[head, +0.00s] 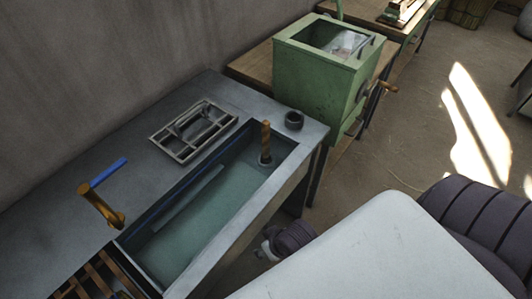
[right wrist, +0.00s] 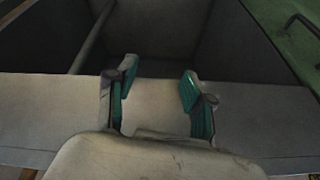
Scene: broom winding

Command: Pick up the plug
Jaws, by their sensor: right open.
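A dark, round, hollow-topped piece (head: 294,120), which may be the plug, stands on the worktop at the basin's far right corner. A brown upright rod with a dark round base (head: 266,142) stands inside the basin's far right end; I cannot tell whether this is the plug instead. My right gripper (right wrist: 158,88) is open and empty, its teal-padded fingers apart over a grey rim in the right wrist view. In the head view it is partly visible low beside the basin's front side (head: 268,250), apart from both pieces. No plug shows clearly in the right wrist view. My left gripper is not in view.
The grey sink basin (head: 222,252) holds greenish water. A metal rack (head: 184,153) lies on the worktop behind it. A green metal box (head: 305,80) stands beyond the worktop's right end.

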